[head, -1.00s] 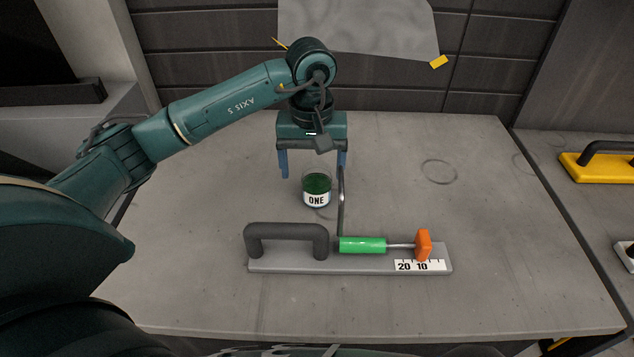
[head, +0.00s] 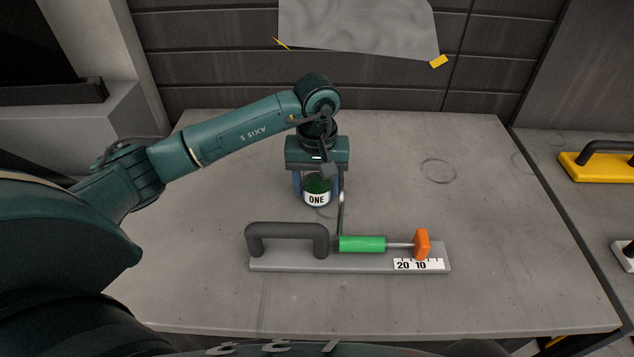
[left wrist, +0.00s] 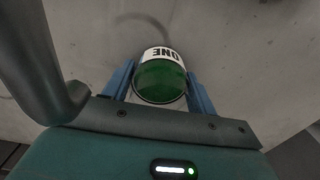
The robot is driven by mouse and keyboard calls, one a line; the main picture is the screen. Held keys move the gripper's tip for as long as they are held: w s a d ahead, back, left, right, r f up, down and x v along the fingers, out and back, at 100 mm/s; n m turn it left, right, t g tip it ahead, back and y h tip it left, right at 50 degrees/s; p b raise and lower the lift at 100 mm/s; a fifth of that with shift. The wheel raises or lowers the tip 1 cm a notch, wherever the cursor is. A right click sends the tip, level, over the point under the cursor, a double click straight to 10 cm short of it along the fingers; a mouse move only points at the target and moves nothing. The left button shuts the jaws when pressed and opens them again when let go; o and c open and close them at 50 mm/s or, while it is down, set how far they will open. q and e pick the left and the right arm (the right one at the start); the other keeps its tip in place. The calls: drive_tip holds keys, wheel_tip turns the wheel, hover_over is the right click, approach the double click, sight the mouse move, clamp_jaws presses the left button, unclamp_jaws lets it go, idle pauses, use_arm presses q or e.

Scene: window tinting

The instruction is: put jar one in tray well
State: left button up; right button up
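Jar one (head: 317,191) is a small clear jar with green contents and a white label reading ONE. It stands upright on the grey bench. My left gripper (head: 318,187) is lowered over it, with a blue finger on each side. The fingers are partly drawn in and very near the jar, with a narrow gap at its right side. In the left wrist view the jar (left wrist: 160,78) sits between the fingertips (left wrist: 160,72). I cannot make out a tray well in these views. My right gripper is not in view.
A grey bar tool (head: 330,264) with a dark handle, a green cylinder (head: 362,244) and an orange end (head: 422,243) lies in front of the jar. A yellow tool (head: 597,172) lies at the right. The bench right of the jar is clear.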

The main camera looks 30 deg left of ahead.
use_arm(q)
drive_tip(key=c, duration=0.6)
